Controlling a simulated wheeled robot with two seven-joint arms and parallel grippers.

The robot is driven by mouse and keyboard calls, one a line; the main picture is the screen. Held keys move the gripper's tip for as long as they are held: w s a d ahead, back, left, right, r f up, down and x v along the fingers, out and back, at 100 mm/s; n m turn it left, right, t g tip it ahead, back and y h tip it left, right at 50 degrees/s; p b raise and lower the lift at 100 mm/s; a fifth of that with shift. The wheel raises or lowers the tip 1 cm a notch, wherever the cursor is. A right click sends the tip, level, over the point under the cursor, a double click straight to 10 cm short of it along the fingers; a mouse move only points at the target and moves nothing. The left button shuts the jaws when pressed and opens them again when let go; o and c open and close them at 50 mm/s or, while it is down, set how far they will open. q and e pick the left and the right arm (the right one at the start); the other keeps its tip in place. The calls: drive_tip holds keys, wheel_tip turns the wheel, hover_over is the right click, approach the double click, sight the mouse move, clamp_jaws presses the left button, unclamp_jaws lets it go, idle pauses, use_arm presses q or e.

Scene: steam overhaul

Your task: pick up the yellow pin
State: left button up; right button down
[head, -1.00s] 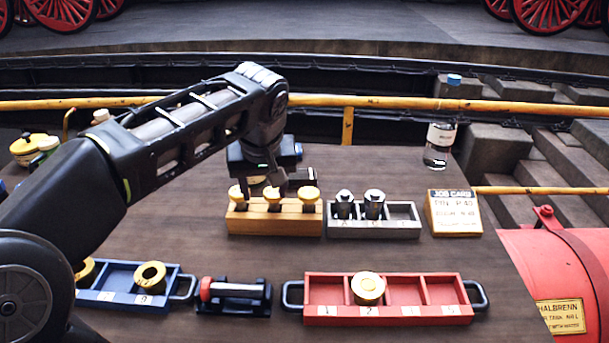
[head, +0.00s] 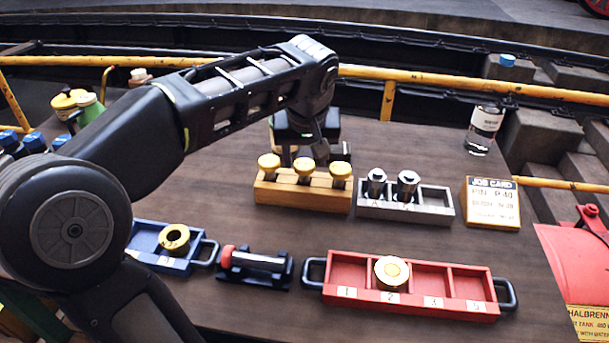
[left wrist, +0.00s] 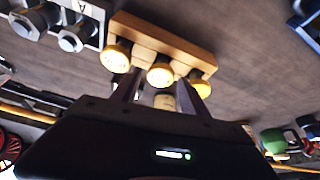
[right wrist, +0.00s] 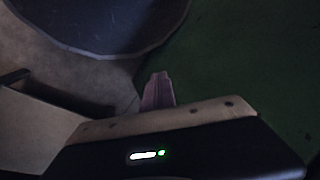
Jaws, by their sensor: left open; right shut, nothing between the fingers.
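Three yellow-headed pins, left (head: 269,166), middle (head: 304,170) and right (head: 341,173), stand upright in a wooden block (head: 300,197). My left gripper (head: 313,152) is open and empty just behind the block, partly hidden by my arm in the head view. In the left wrist view its fingers (left wrist: 160,88) lie on either side of the middle pin's head (left wrist: 160,75); I cannot tell whether they are around it or short of it. My right gripper (right wrist: 158,92) is shut and empty, away from the table's objects; it does not show in the head view.
A grey rack (head: 430,210) with two metal pieces adjoins the block's right side. A job card (head: 492,205) and a bottle (head: 483,130) stand farther right. In front are a red tray (head: 440,298), a blue tray (head: 150,240) and a red-ended roller stand (head: 255,266).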

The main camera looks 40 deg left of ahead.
sight(305, 165)
use_arm(q)
drive_tip(key=x, duration=0.5)
drive_tip(key=shift+a+f, duration=0.1)
drive_tip(key=shift+a, duration=0.05)
drive_tip(key=shift+c, duration=0.4)
clamp_jaws()
idle(0.5)
